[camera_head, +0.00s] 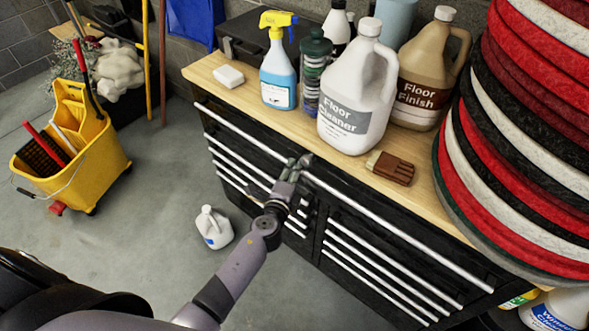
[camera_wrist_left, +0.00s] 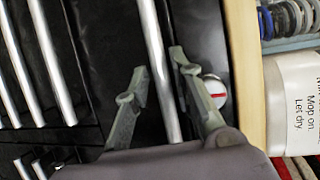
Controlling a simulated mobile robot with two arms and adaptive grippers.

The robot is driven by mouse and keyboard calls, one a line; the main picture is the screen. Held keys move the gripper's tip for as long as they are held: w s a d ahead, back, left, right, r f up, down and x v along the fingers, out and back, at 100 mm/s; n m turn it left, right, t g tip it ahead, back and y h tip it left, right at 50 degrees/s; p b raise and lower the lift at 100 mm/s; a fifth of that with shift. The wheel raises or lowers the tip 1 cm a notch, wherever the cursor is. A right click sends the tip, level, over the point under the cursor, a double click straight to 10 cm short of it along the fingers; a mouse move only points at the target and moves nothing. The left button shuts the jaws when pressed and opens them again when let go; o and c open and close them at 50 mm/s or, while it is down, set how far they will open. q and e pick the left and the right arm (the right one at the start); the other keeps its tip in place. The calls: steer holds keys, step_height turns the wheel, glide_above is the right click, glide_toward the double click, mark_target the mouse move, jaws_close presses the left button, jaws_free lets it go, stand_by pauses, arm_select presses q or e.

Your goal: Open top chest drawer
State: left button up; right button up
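The black chest (camera_head: 325,222) has a wooden top and long silver bar handles. The top drawer (camera_head: 245,135) spans the full width under the worktop and looks closed. Its handle (camera_head: 390,230) runs diagonally across the front; the handle also shows upright in the left wrist view (camera_wrist_left: 153,40). My left gripper (camera_head: 299,163) is at the middle of this handle. In the left wrist view, the fingers of the left gripper (camera_wrist_left: 158,65) are apart, one on each side of the bar, with visible gaps. A round lock with a red mark (camera_wrist_left: 214,92) is beside the right finger. My right gripper is not in view.
On the worktop (camera_head: 215,95) stand a spray bottle (camera_head: 278,70), a floor cleaner jug (camera_head: 357,90), a floor finish jug (camera_head: 428,70), a brush (camera_head: 390,168) and stacked pads (camera_head: 520,130). A white jug (camera_head: 213,228) and yellow bucket (camera_head: 85,150) stand on the floor.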

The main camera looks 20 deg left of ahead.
arm_select(q)
steer(key=shift+w, duration=0.4)
jaws_close()
steer(key=shift+f, duration=0.1)
stand_by(0.4)
